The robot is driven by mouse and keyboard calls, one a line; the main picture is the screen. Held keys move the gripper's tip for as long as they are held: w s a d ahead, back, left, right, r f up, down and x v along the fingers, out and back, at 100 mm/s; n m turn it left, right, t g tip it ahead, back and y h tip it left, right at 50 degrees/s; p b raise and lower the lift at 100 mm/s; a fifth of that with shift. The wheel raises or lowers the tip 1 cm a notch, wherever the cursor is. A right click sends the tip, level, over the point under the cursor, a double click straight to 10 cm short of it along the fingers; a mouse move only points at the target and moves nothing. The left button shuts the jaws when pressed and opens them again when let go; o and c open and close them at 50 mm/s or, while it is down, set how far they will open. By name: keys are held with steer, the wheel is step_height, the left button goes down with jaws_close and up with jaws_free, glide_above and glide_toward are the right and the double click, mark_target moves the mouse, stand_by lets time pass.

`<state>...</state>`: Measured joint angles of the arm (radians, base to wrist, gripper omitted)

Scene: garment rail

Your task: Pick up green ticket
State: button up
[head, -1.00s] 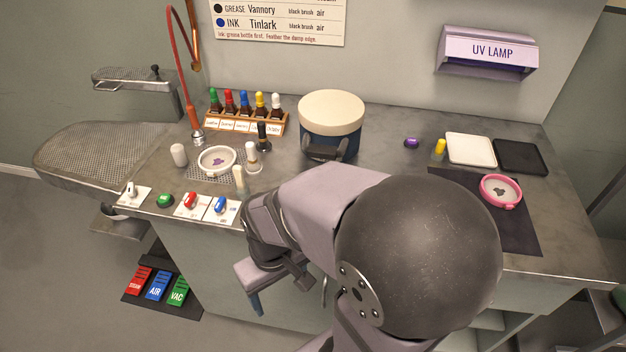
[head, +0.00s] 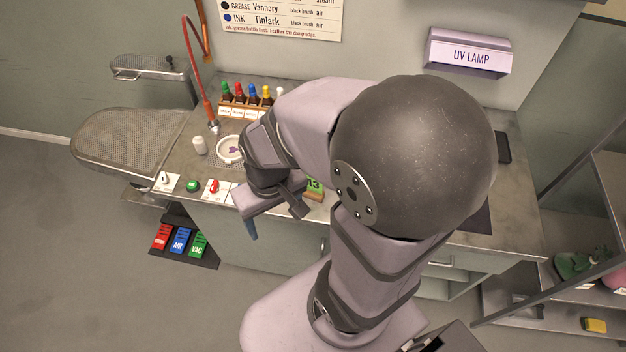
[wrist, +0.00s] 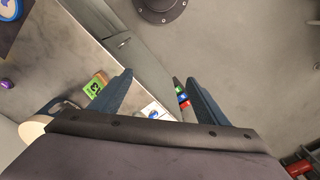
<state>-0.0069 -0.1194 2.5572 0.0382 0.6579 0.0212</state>
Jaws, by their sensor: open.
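The green ticket (head: 315,184) bears the number 13 and sits on a small wooden block at the front of the counter, partly hidden by my arm in the head view. In the wrist view the green ticket (wrist: 96,86) lies to the left of my left finger, close to it in the picture. My gripper (wrist: 157,88) is open, with two blue fingers spread apart and nothing between them.
Control switches (head: 192,186) line the counter's front left. A rack of dropper bottles (head: 243,110), a red hose (head: 193,75) and a white ring (head: 229,149) stand behind. Pedals (head: 180,240) are below. A shelf (head: 600,215) stands at right.

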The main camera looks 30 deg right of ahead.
steer(key=w+a+f+m+t+b, duration=0.1)
steer(key=w+f+m+t, duration=0.15)
steer(key=w, duration=0.35)
steer(key=w+a+f+m+t+b, duration=0.2)
steer(key=w+f+m, duration=0.1)
steer(key=w+m, duration=0.15)
steer(key=m+t+h+b, duration=0.2)
steer(key=m+h+b, duration=0.4)
steer(key=m+h, duration=0.8)
glide_above(313, 186)
steer(key=f, duration=0.1)
steer(key=a+f+n+b, duration=0.1)
steer(key=f+n+b, duration=0.1)
steer(key=f+n, duration=0.1)
steer(key=s+a+f+n+t+h+b, duration=0.1)
steer(key=f+n+b, duration=0.1)
steer(key=f+n, duration=0.1)
steer(key=a+f+n+t+b, duration=0.1)
steer(key=f+n+b, duration=0.1)
steer(key=f+n, duration=0.1)
steer(key=shift+s+n+t+b, duration=0.25)
steer(key=shift+s+n+b, duration=0.1)
steer(key=shift+n, duration=0.15)
steer(key=shift+d, duration=0.15)
